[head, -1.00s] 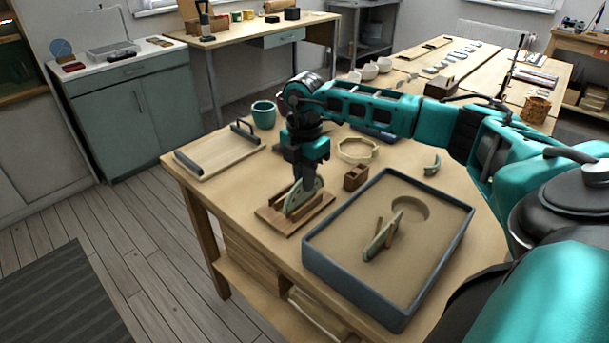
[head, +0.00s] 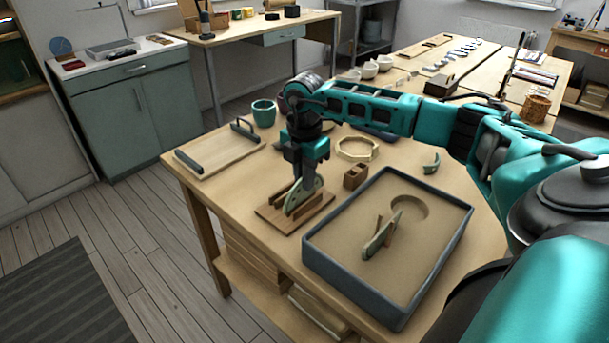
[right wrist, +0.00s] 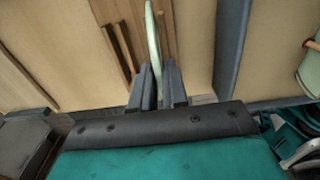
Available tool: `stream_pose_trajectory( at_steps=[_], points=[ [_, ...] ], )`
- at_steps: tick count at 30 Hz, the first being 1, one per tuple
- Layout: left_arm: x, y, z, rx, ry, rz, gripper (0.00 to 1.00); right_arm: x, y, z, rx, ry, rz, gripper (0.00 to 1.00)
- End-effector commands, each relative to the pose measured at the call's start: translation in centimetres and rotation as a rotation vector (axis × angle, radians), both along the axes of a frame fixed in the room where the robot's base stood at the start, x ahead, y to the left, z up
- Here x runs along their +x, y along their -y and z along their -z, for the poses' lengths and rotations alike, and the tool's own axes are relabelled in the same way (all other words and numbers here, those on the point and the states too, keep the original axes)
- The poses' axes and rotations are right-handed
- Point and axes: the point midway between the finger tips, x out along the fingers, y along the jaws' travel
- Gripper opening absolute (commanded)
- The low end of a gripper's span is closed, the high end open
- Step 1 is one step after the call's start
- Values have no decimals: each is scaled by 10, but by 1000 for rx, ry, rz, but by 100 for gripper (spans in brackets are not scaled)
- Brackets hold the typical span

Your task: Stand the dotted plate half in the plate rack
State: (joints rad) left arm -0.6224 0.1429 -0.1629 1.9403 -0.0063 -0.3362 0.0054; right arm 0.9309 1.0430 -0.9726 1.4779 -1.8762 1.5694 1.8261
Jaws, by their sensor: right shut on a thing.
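The dotted plate half (head: 303,199) is pale green and stands on edge in the wooden plate rack (head: 280,223), between its rails. My right gripper (head: 310,182) is above the rack and shut on the upper part of the plate half. In the right wrist view the plate half (right wrist: 152,40) shows edge-on between the two fingers, with the rack (right wrist: 122,35) around it. Whether its lower edge rests on the rack base is hidden. My left gripper is not in view.
A blue-rimmed sand tray (head: 330,262) holding another green piece (head: 382,235) stands right of the rack. A small wooden block (head: 355,177), an octagonal ring (head: 357,149) and a green shard (head: 432,163) lie behind. A handled wooden tray (head: 215,153) and teal cup (head: 263,113) are at left.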

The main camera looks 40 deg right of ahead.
Motion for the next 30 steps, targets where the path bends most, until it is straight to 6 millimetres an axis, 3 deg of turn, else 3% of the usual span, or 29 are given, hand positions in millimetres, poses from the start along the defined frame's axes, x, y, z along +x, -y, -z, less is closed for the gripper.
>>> stream_pose_trajectory(
  at_steps=[30],
  points=[
    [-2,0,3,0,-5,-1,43,0,0,12,0,0,0,0]
  ],
)
